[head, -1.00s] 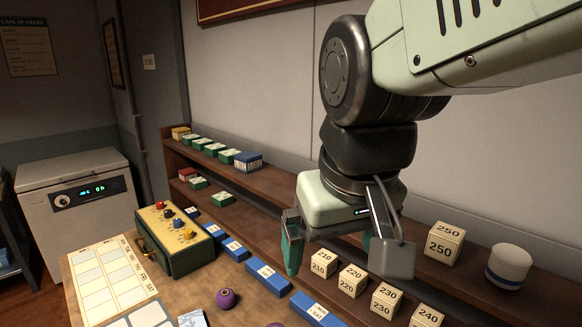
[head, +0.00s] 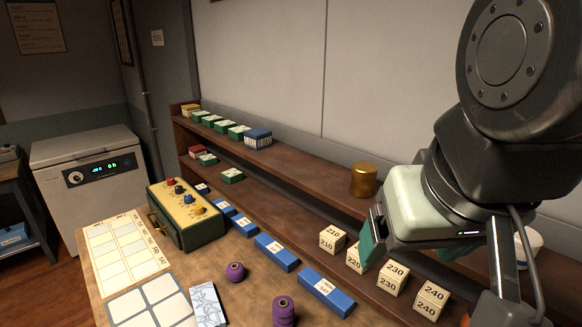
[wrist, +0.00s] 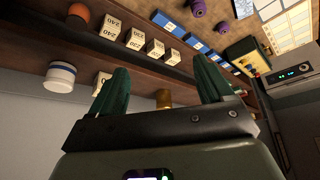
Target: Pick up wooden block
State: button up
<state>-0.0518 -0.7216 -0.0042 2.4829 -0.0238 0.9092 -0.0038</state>
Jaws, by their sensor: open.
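Several pale wooden blocks with printed numbers stand in a row on the lower shelf: 210 (head: 332,239), 220 (head: 356,257), 230 (head: 392,279) and 240 (head: 431,299). The same row shows in the wrist view, with the 220 block (wrist: 155,48) above the gap between my fingers. Another numbered block (wrist: 100,83) is partly hidden behind a finger there; the arm hides it in the head view. My gripper (wrist: 162,84) is open and empty, its green fingers wide apart. In the head view one finger (head: 368,243) shows, partly overlapping the 220 block.
A brass canister (head: 363,180) stands on the upper shelf, and a white jar with a blue band (wrist: 60,75) is farther along. Blue boxes (head: 277,252), purple spools (head: 284,311) and a green-yellow control box (head: 186,215) are on the table. A white appliance (head: 90,180) stands behind.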

jog(key=w+a+f+n+g+h, duration=0.35)
jog(key=w+a+f+n, duration=0.25)
jog(key=a+f, duration=0.2)
jog(key=w+a+f+n+g+h, duration=0.2)
jog(key=w+a+f+n+h, duration=0.35)
jog(key=a+f, duration=0.25)
jog(key=s+a+f+n+t+h, duration=0.1)
jog(key=a+f+n+t, duration=0.3)
jog(key=f, duration=0.4)
jog(key=s+a+f+n+t+h, duration=0.1)
jog(key=s+a+f+n+t, duration=0.3)
jog(key=f, duration=0.5)
jog(key=s+a+f+n+t+h, duration=0.1)
jog(key=s+a+f+n+t, duration=0.2)
jog(key=a+f+n+t, duration=0.2)
jog(key=shift+s+a+f+n, duration=0.15)
jog(key=shift+f+n, duration=0.35)
jog(key=shift+f, duration=0.45)
jog(key=shift+s+d+f+n, duration=0.1)
jog(key=shift+f+n, duration=0.35)
jog(key=shift+f, duration=0.65)
jog(key=x, duration=1)
jog(key=shift+w+r, duration=0.3)
jog(key=c, duration=1.1)
jog(key=shift+r, duration=0.1)
